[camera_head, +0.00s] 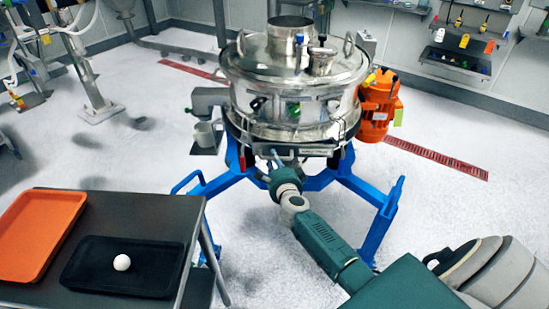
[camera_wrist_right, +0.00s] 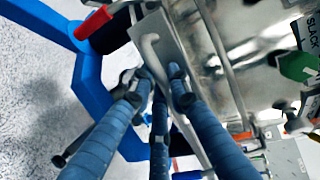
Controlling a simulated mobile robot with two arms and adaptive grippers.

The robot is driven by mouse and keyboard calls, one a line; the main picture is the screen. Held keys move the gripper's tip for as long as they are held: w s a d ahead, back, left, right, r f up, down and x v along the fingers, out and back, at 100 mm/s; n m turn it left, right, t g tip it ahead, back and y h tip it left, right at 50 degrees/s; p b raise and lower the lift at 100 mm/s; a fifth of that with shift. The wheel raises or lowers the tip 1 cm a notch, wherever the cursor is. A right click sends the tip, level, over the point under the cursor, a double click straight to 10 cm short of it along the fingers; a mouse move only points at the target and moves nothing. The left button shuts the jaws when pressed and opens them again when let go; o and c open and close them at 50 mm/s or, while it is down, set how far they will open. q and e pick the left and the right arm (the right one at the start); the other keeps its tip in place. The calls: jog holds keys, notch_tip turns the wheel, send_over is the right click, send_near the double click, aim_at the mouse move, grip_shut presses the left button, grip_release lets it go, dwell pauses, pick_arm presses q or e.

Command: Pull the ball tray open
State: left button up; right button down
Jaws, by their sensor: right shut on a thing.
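The steel powder sifter (camera_head: 292,80) stands on a blue frame. At its lower front is a flat grey metal front (camera_wrist_right: 184,42) with a bent light handle (camera_wrist_right: 150,47), which look like the ball tray's front and pull. My right gripper (camera_head: 275,158) reaches the sifter's lower front from below. In the right wrist view, its blue fingers (camera_wrist_right: 157,80) are shut around the handle. The ball tray's inside is hidden. I cannot tell how far the tray sticks out. My left gripper is not in view.
A dark table (camera_head: 140,211) at left holds an orange tray (camera_head: 38,232) and a black tray (camera_head: 150,277) with a white ball (camera_head: 122,262). The frame's blue legs (camera_head: 380,225) spread beside my right arm. An orange motor (camera_head: 377,105) is at the sifter's right. Open floor lies in front.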

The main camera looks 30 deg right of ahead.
jog(key=s+a+p, duration=0.2)
jog(key=s+a, duration=0.4)
jog(key=s, duration=0.3)
jog(key=s+a+p, duration=0.2)
jog(key=s+a, duration=0.4)
jog(key=s, duration=0.3)
jog(key=shift+a, duration=0.4)
jog(key=c, duration=1.7)
grip_release()
jog(key=shift+o, duration=0.2)
jog(key=v, duration=1.2)
